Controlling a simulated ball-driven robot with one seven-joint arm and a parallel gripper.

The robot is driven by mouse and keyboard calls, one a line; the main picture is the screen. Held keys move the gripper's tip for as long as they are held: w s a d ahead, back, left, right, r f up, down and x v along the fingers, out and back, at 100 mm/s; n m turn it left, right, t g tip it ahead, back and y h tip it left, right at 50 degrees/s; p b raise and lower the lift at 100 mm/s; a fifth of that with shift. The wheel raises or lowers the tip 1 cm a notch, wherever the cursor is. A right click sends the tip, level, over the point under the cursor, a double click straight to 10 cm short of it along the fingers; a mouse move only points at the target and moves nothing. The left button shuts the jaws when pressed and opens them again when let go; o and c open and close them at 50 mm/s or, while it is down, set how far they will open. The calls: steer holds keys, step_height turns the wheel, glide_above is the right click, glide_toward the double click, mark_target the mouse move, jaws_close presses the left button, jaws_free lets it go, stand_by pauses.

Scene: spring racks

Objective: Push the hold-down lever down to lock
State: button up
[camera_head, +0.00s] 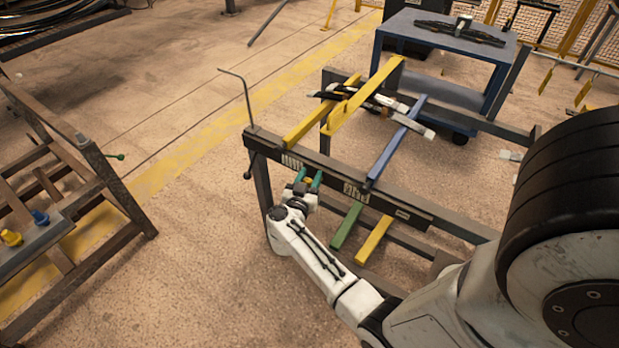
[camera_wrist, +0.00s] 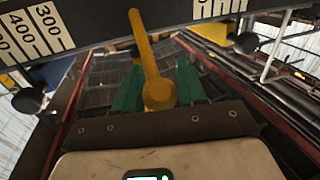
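A yellow lever with a round end (camera_wrist: 160,93) hangs from the dark beam in the wrist view. It tilts slightly, with its upper end left of its round end. My gripper (camera_wrist: 159,85) has two green fingers standing apart, one on each side of the lever. I cannot tell whether they touch it. In the head view my gripper (camera_head: 308,180) is just below the front face of the rack beam (camera_head: 330,172), near its left end, and that lever cannot be made out there.
Yellow bars (camera_head: 365,95) and a blue bar (camera_head: 398,140) lie across the rack top. A green bar (camera_head: 346,225) and a yellow bar (camera_head: 375,240) stick out low in front. A blue cart (camera_head: 450,40) stands behind; a workbench frame (camera_head: 100,165) stands left. Floor between is clear.

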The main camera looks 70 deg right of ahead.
jaws_close()
steer(key=shift+f, duration=0.15)
